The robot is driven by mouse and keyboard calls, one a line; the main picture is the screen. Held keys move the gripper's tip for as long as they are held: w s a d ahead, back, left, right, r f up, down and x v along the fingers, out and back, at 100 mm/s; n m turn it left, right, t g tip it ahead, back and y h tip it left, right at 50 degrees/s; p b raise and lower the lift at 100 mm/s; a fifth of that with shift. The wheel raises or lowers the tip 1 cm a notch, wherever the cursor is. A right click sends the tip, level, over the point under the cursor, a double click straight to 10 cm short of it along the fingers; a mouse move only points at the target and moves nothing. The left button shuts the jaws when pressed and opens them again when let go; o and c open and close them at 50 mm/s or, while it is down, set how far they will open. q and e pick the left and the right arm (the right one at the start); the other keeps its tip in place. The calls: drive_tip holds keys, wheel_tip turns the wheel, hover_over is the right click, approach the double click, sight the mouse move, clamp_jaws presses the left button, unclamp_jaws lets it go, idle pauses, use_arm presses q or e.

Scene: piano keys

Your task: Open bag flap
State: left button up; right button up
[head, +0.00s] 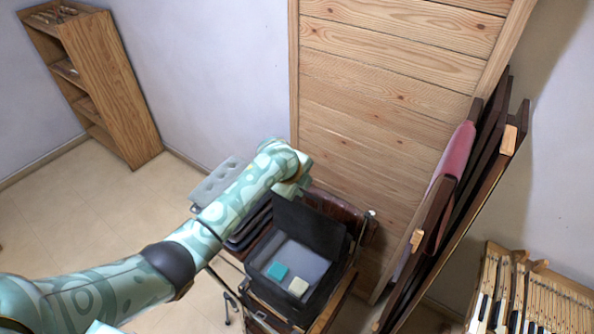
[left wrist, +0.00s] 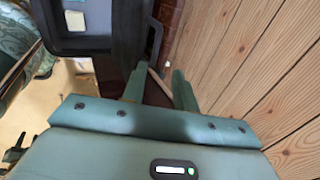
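A black bag (head: 262,287) stands in the head view with its dark flap (head: 310,228) raised at the back, so its grey inside shows. A teal item (head: 277,271) and a cream item (head: 298,287) lie in it. The bag also shows at the upper left of the left wrist view (left wrist: 128,30), with a handle-like loop (left wrist: 156,42) on its side. My left gripper (left wrist: 158,74) is open, its two fingers apart, with no bag part visibly gripped. It is just beyond the bag's edge; in the head view its fingers are hidden behind the wrist. My right gripper is not in view.
A wooden panel wall (head: 385,90) rises close behind the bag. Dark folded frames (head: 465,200) lean at the right, beside piano keys (head: 530,300). Grey and dark cases (head: 215,182) stand left of the bag. A wooden shelf (head: 110,90) stands far left; the floor before it is clear.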

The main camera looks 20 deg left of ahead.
use_arm(q)
drive_tip(key=v, duration=0.4)
drive_tip(key=shift+s+r+p, duration=0.15)
drive_tip(key=shift+r+p, duration=0.1)
drive_tip(key=shift+p, duration=0.1)
